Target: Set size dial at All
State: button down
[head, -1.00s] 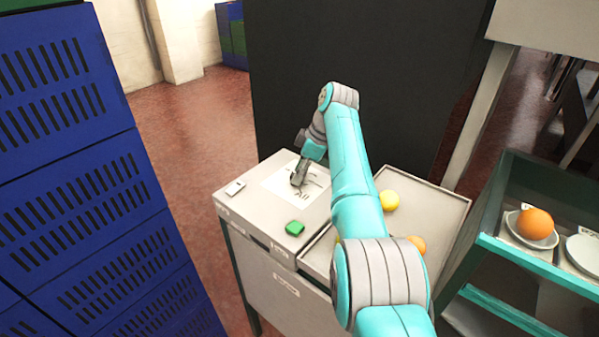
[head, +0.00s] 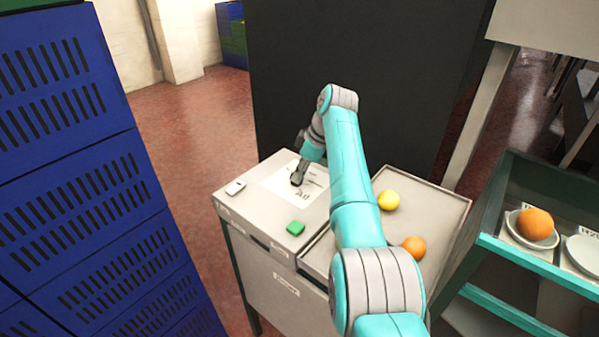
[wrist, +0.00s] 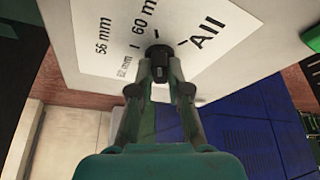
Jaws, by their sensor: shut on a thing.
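The size dial (wrist: 157,49) is a small black knob on a white label card (wrist: 110,40) printed 52 mm, 56 mm, 60 mm and All. My gripper (wrist: 161,72) has one finger on each side of the knob and is shut on it. The All mark lies to the right of the knob in the wrist view; I cannot tell exactly which mark the knob points at. In the head view my gripper (head: 297,177) reaches down onto the card (head: 283,186) on top of the grey cabinet and mostly hides the knob.
A green button (head: 295,228) and a small white switch (head: 235,187) sit on the cabinet top. A tray beside it holds a yellow fruit (head: 389,200) and an orange (head: 414,247). Blue crates (head: 80,180) stand left; a green rack (head: 500,245) stands right.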

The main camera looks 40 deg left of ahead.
jog(key=m, duration=0.2)
jog(key=m+t, duration=0.2)
jog(key=m, duration=0.1)
jog(key=shift+s+m+y, duration=0.25)
jog(key=shift+m+y, duration=0.05)
jog(key=m+t, duration=0.1)
jog(key=m, duration=0.1)
jog(key=m+t+h, duration=0.1)
jog(key=m, duration=0.2)
jog(key=shift+s+m, duration=0.15)
jog(key=shift+m, duration=0.15)
jog(key=c, duration=1.1)
grip_release()
jog(key=shift+r, duration=0.1)
jog(key=v, duration=1.1)
jog(key=shift+s+d+r, duration=0.15)
jog(key=shift+s+r, duration=0.05)
jog(key=shift+r, duration=0.15)
